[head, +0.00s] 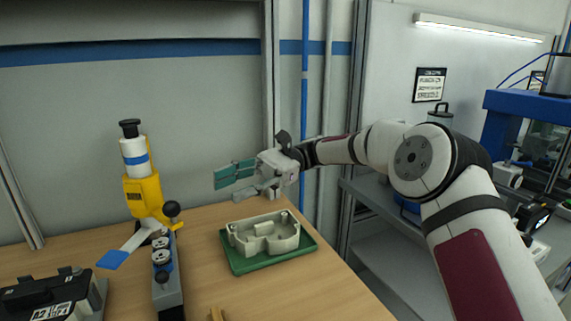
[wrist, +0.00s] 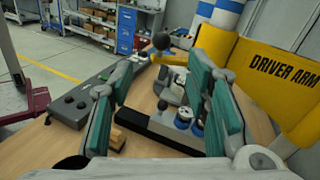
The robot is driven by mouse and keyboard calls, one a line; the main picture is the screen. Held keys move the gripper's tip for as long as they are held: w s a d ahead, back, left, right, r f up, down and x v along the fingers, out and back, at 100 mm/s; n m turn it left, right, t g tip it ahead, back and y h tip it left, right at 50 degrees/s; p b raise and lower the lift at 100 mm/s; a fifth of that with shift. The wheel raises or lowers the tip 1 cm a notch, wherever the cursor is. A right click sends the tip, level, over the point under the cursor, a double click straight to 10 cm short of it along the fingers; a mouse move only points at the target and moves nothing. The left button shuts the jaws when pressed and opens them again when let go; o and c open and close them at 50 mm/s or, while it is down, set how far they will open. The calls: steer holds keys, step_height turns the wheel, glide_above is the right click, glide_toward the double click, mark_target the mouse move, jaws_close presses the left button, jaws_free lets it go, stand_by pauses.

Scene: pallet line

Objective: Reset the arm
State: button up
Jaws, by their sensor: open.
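The driver arm (head: 147,195) is a yellow body with a white, blue-banded cylinder, a black ball knob and a lever with a blue tip. It stands at the left of the workbench in the head view. In the wrist view its yellow side, lettered DRIVER ARM (wrist: 285,70), fills the upper right, partly hidden by my right finger. My gripper (head: 238,184) is to the right of the driver arm, above the bench, apart from it in the head view. Its teal-padded fingers are open with nothing held; they also show in the wrist view (wrist: 160,100).
A beige casting (head: 264,236) sits on a green tray (head: 240,266) below my gripper. A grey control strip (head: 168,285) and a black box (head: 50,298) are at the left front. The wooden bench (head: 205,235) has bare room between strip and tray.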

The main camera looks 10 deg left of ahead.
steer(key=s+d+r+n+t+h+p, duration=0.1)
steer(key=s+d+n+t+h+p, duration=0.1)
steer(key=s+d+t+h, duration=0.3)
steer(key=s+d+r+n+t+h+p, duration=0.1)
steer(key=s+d+n+t+h+p, duration=0.2)
steer(key=s+d+t, duration=1)
steer(key=s+d+h, duration=0.1)
steer(key=s+d, duration=0.4)
steer(key=d, duration=0.3)
steer(key=s+d+h+p, duration=0.1)
steer(key=s+d+h, duration=0.1)
steer(key=s+d, duration=0.4)
steer(key=shift+s+d+n, duration=0.25)
steer(key=shift+d+n, duration=0.05)
steer(key=shift+d, duration=1.5)
